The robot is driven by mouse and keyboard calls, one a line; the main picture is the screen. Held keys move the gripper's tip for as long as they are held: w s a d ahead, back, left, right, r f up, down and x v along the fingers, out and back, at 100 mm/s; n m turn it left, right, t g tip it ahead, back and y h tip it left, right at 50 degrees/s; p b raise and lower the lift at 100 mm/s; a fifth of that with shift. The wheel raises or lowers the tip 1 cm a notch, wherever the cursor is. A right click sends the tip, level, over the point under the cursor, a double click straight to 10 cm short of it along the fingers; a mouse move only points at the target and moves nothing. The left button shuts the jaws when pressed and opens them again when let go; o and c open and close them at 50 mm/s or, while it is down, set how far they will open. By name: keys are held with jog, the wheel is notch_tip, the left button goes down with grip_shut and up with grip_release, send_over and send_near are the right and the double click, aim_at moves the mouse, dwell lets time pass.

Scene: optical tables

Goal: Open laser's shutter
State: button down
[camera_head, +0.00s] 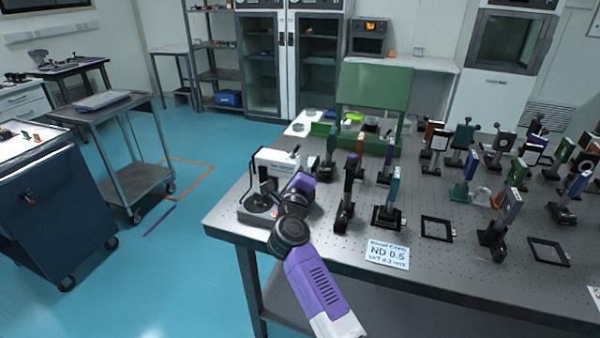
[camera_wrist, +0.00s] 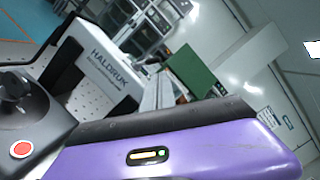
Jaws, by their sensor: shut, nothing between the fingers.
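A white instrument lettered HALDRUK (camera_head: 272,159) stands at the near left corner of the optical table; it also shows in the wrist view (camera_wrist: 95,70). Beside it is a dark grey unit (camera_head: 250,212) with a black knob and a red button, seen at the left of the wrist view (camera_wrist: 45,120). I cannot tell which part is the laser's shutter. My purple gripper (camera_head: 301,187) is just right of these units, shut and empty. Its fingertips are not clear in the head view. My purple hand body with a small indicator light fills the lower wrist view.
The perforated table (camera_head: 330,248) carries several posts and optic mounts right of my gripper. A card reading ND 0.5 (camera_head: 387,254) lies near the front edge. A green panel (camera_head: 375,87) stands behind. A grey cart (camera_head: 135,175) and open blue floor are to the left.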

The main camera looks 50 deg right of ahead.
aim_at(297, 148)
jog(key=shift+x, duration=1.8)
jog(key=shift+r, duration=0.15)
jog(key=shift+r+p, duration=0.1)
jog(key=shift+p, duration=0.4)
jog(key=shift+n+p, duration=0.3)
jog(key=shift+p, duration=0.05)
